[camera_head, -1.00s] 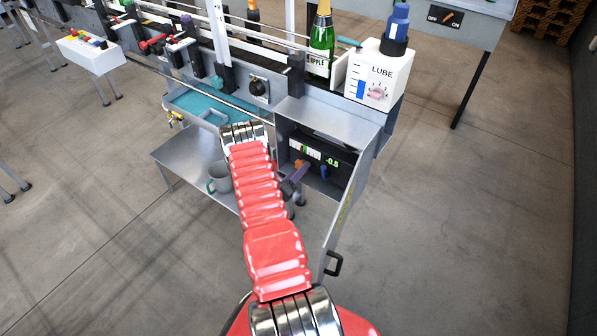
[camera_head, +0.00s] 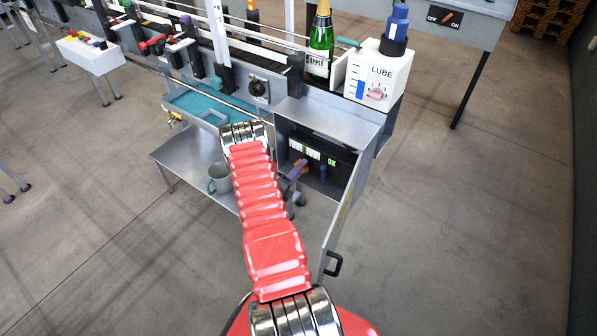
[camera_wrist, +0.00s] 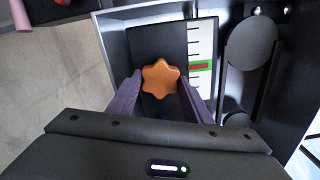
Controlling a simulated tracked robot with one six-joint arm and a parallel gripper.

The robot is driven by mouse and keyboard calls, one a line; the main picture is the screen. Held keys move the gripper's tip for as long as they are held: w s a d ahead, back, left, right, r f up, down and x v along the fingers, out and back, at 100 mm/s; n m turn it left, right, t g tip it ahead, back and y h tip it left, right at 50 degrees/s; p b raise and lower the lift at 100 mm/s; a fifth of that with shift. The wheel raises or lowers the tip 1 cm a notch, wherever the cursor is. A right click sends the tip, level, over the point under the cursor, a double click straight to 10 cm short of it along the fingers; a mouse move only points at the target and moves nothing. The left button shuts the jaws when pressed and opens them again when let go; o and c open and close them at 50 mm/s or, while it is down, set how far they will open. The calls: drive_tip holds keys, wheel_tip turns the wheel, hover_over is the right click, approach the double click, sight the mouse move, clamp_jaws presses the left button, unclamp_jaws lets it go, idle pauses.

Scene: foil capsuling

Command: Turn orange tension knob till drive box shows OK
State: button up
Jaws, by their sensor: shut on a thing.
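The orange tension knob (camera_wrist: 160,77) is star-shaped and sits on a dark panel in the wrist view. My gripper (camera_wrist: 158,88) is shut on it, with one purple finger on each side. In the head view my gripper (camera_head: 296,170) reaches into the open cabinet and hides most of the knob. The black drive box (camera_head: 345,168) stands inside the cabinet, and its display (camera_head: 331,161) reads "OK" in green. Beside the knob, the wrist view shows a white scale (camera_wrist: 202,50) with black ticks, a green band and a red mark within the band.
The cabinet door (camera_head: 338,225) hangs open to the right of my arm. A blue knob (camera_head: 323,172) is on the drive box close to my gripper. A grey mug (camera_head: 220,178) stands on the shelf left of my arm. A LUBE box (camera_head: 378,78) sits above.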

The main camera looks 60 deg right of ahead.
drive_tip(key=shift+w, duration=0.25)
drive_tip(key=o, duration=1.1)
drive_tip(key=shift+s, duration=0.1)
drive_tip(key=shift+c, duration=0.2)
drive_tip(key=w+a, duration=0.2)
drive_tip(key=a, duration=1.1)
drive_tip(key=shift+a, duration=0.4)
drive_tip(key=shift+f, duration=0.15)
